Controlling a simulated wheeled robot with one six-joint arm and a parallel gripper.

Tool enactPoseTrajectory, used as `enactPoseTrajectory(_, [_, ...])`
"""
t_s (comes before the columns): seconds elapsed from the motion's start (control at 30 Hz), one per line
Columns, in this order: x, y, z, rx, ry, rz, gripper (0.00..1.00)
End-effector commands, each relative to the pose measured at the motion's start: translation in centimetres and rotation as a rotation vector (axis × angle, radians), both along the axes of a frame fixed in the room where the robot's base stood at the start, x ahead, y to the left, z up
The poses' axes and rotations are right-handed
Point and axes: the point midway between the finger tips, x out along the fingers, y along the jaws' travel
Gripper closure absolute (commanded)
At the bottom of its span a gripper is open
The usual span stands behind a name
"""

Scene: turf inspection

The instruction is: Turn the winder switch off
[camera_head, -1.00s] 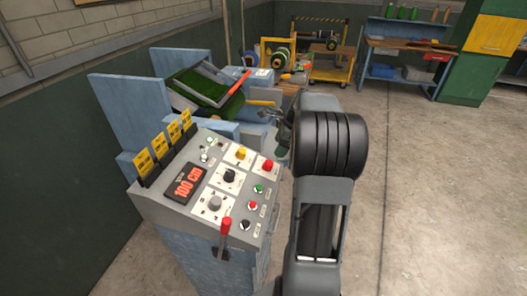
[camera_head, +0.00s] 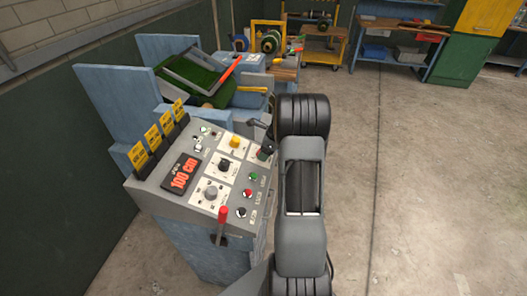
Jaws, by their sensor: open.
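A grey control console (camera_head: 165,199) stands at left centre with a sloped panel. The panel carries a yellow knob (camera_head: 235,141), a black rotary knob (camera_head: 224,164), a grey rotary knob (camera_head: 210,192), a green button (camera_head: 253,177), a red button (camera_head: 247,193) and a black control (camera_head: 241,212). I cannot read which is the winder switch. My gripper (camera_head: 262,138) is open at the panel's upper right corner, close to or over the place of a red knob, which is mostly hidden. I cannot tell whether it touches.
A red-handled lever (camera_head: 222,217) sticks up at the console's front edge. A blue machine with green turf (camera_head: 205,75) stands behind. Open concrete floor (camera_head: 430,190) lies to the right.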

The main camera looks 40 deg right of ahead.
Motion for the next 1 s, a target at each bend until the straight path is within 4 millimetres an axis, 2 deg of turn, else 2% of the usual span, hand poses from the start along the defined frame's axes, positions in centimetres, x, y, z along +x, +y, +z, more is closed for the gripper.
enactPoseTrajectory(0.17, [0.18,0.23,-0.72,0.0,0.0,0.001,0.35])
enactPoseTrajectory(0.47, [0.22,0.26,-0.81,0.0,0.0,0.001,0.36])
enactPoseTrajectory(0.9, [0.22,0.26,-0.79,0.0,0.0,0.001,0.78])
enactPoseTrajectory(1.0, [0.21,0.26,-0.79,0.0,0.0,0.001,0.84])
